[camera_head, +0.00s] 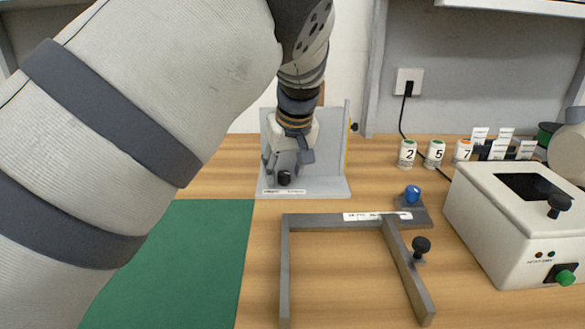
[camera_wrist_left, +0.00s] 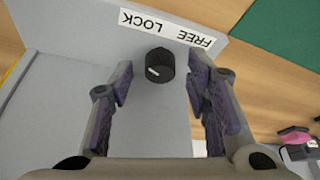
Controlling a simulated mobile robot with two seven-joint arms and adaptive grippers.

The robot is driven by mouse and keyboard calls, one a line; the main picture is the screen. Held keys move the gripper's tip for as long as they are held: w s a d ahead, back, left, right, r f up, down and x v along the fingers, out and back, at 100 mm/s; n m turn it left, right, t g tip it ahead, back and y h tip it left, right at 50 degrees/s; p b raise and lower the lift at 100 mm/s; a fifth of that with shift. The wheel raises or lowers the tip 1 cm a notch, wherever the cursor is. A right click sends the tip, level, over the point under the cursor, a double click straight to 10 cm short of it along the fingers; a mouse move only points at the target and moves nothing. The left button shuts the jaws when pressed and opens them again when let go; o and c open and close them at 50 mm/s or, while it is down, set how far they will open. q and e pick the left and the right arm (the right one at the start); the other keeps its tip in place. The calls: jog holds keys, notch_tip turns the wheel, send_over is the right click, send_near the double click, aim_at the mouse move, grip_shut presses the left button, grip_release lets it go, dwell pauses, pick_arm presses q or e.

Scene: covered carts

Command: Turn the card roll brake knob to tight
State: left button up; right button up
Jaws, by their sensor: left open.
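A black knob (camera_head: 284,177) sits low on the front of a light grey stand (camera_head: 333,187) with upright plates. The wrist view shows this knob (camera_wrist_left: 160,65) close up, with a white pointer mark on its lower left. A white label (camera_wrist_left: 165,30) beside it reads FREE and LOCK, upside down in that view. No label reading tight is visible. My left gripper (camera_head: 287,164) is open at the stand, pointing down toward the knob. In the wrist view its fingers (camera_wrist_left: 160,95) are apart on either side of the knob, not closed on it. My right gripper is not in view.
A grey frame (camera_head: 335,221) with a black side knob (camera_head: 421,245) stands in front. A blue knob (camera_head: 412,193) on a grey base and a white box (camera_head: 500,235) are to the right. Numbered jars (camera_head: 407,154) stand behind. A green mat (camera_head: 205,260) lies left.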

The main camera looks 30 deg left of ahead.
pick_arm(q)
grip_shut()
jog(key=shift+r, duration=0.1)
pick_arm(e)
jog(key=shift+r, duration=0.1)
